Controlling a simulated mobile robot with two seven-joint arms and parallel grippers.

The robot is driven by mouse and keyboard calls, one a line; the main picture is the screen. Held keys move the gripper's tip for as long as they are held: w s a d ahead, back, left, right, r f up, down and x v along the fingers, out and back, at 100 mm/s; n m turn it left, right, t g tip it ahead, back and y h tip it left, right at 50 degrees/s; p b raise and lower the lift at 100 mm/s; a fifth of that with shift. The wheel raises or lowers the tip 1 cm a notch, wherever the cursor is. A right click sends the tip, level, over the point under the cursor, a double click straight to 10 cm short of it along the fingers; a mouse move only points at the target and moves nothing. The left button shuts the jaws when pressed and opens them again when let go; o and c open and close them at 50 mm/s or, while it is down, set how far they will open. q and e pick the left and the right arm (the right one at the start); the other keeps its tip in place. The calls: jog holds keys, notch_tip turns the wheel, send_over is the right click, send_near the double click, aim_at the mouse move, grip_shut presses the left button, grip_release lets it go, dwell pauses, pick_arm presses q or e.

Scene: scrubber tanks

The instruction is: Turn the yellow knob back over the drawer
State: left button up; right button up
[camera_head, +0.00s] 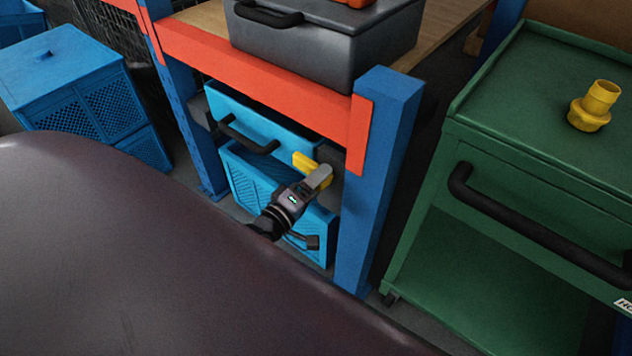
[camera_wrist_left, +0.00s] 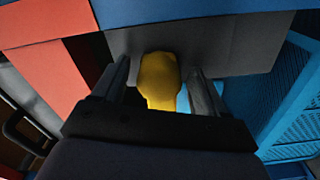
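The yellow knob (camera_head: 304,162) sits at the right end of the blue drawer (camera_head: 224,103) under the shelf's orange beam. Its visible part slopes down to the right and overlaps the drawer's front edge. In the left wrist view the knob (camera_wrist_left: 159,80) is in the middle, in front of a dark grey plate (camera_wrist_left: 235,45). My left gripper (camera_head: 318,179) is at the knob, with one grey finger partly covering it. In the wrist view its fingers (camera_wrist_left: 160,88) are open, one on each side, with gaps to the knob. My right gripper is out of view.
The orange beam (camera_head: 240,70) and blue post (camera_head: 372,180) stand close above and right of the knob. A lower blue crate (camera_head: 245,180) is below the drawer. A green trolley (camera_head: 470,260) with a yellow fitting (camera_head: 596,105) stands right. Blue boxes (camera_head: 65,80) stand left.

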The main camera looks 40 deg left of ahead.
pick_arm(q)
jog(key=shift+s, duration=0.1)
jog(key=s+p, duration=0.1)
jog(key=s, duration=0.6)
jog(key=shift+a, duration=0.25)
jog(key=s+d+f+m+g+h, duration=0.25)
jog(key=s+d+m+g, duration=0.6)
jog(key=m, duration=0.65)
notch_tip(320, 180, up, 14)
jog(key=s+d+m+y+p, duration=0.1)
jog(key=s+p, duration=0.1)
jog(key=p, duration=1.5)
jog(key=shift+s+d+f+t, duration=0.15)
jog(key=shift+s+f+t, duration=0.15)
jog(key=shift+t, duration=0.15)
